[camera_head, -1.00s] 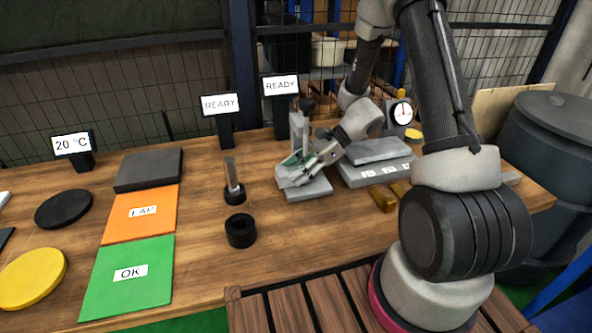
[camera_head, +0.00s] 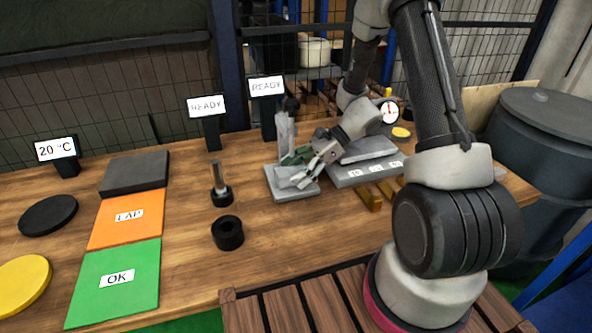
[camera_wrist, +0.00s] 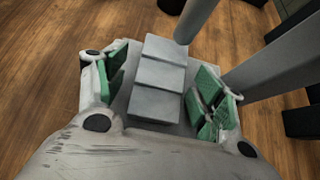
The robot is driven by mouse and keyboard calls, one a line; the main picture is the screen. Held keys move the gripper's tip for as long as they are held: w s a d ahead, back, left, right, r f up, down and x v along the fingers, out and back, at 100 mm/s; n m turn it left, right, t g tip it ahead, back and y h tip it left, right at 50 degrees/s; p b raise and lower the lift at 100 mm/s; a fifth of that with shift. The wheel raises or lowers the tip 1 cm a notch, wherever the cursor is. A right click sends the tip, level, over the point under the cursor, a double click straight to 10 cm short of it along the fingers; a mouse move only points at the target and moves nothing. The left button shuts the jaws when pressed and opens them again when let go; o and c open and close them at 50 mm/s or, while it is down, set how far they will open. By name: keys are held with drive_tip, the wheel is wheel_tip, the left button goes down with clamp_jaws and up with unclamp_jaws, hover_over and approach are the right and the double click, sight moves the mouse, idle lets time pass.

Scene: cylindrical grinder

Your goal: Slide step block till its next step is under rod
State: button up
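The grey step block (camera_wrist: 158,82) lies on a light grey base plate (camera_head: 280,192) and shows several flat steps in the wrist view. The round grey rod (camera_wrist: 194,22) comes down at the far right corner of the block's farthest step. Whether it touches the block I cannot tell. My gripper (camera_wrist: 163,90) is open, with its green-padded fingers on the left and right of the block. A gap shows between the right pad and the block. In the head view my gripper (camera_head: 305,168) partly hides the block.
The stand's thick column (camera_wrist: 272,62) rises close to my right finger. A grey stepped slab with labels (camera_head: 365,165) and brass pieces (camera_head: 370,198) sit to the right. A black ring (camera_head: 228,233) and a pin in a black holder (camera_head: 221,190) stand to the left.

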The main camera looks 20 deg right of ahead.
drive_tip(key=v, duration=1.2)
idle(0.5)
drive_tip(key=s+n, duration=0.1)
drive_tip(key=s+d+f+n, duration=0.1)
drive_tip(key=s+f+g+h, duration=0.1)
drive_tip(key=shift+s+d+f+n, duration=0.1)
drive_tip(key=shift+s+d+n, duration=0.1)
drive_tip(key=shift+d+n, duration=0.2)
drive_tip(key=s+d+r+n+t+h, duration=0.1)
drive_tip(key=s+r+n+t+h, duration=0.1)
drive_tip(key=s+r+n+h, duration=0.3)
drive_tip(key=s+d+r+n+t+h, duration=0.2)
drive_tip(key=s+r+n+h, duration=0.3)
drive_tip(key=s+r+n, duration=0.5)
drive_tip(key=s+r+t, duration=0.1)
drive_tip(key=s+r, duration=0.2)
drive_tip(key=r, duration=0.4)
drive_tip(key=shift+s+d+t, duration=0.3)
